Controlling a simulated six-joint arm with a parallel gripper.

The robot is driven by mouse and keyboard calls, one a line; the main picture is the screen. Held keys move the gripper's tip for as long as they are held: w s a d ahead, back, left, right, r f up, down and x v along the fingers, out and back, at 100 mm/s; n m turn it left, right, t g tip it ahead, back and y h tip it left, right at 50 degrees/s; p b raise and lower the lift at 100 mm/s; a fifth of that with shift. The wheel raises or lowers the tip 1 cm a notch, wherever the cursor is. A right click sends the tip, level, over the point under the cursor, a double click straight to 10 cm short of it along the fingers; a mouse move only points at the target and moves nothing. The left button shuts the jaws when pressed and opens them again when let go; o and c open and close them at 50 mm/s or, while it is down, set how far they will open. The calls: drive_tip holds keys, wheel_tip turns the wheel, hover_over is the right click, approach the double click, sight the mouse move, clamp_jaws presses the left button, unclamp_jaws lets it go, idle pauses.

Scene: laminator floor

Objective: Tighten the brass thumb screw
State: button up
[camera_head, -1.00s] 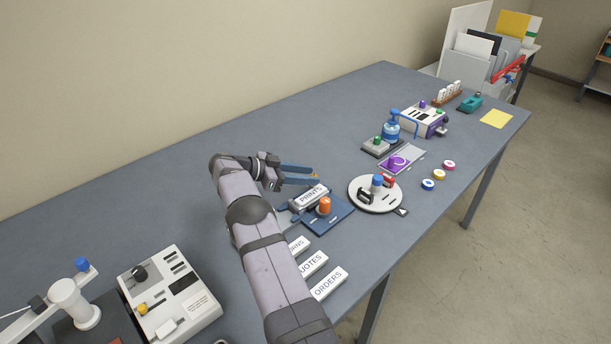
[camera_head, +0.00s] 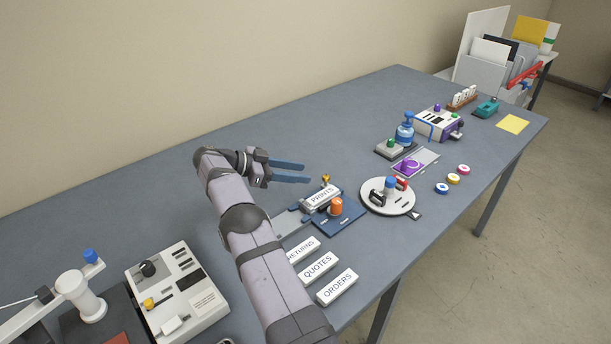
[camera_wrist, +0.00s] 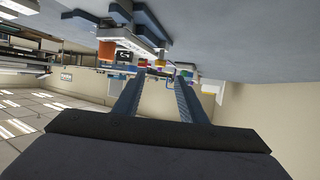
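A small brass-coloured screw (camera_head: 326,179) stands behind the white PRINTS block (camera_head: 321,198), at the far edge of its blue fixture (camera_head: 340,221). I take it for the thumb screw; its details are too small to tell. My gripper (camera_head: 306,173) is open and empty, with its two blue fingers pointing right. The fingertips are a little left of the screw in the picture and apart from it. In the wrist view the fingers (camera_wrist: 155,80) are also spread with nothing between them nearby. That view is upside down, and I cannot tell the screw surely there.
An orange knob (camera_head: 336,206) stands on the fixture in front of the screw. A white turntable (camera_head: 381,208) is to its right. RETURNS, QUOTES (camera_head: 317,266) and ORDERS (camera_head: 338,287) blocks lie in front. A control box (camera_head: 198,315) is at the left. The table behind my gripper is clear.

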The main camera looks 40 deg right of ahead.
drive_tip(key=shift+w+a+r, duration=0.1)
drive_tip(key=shift+a, duration=0.1)
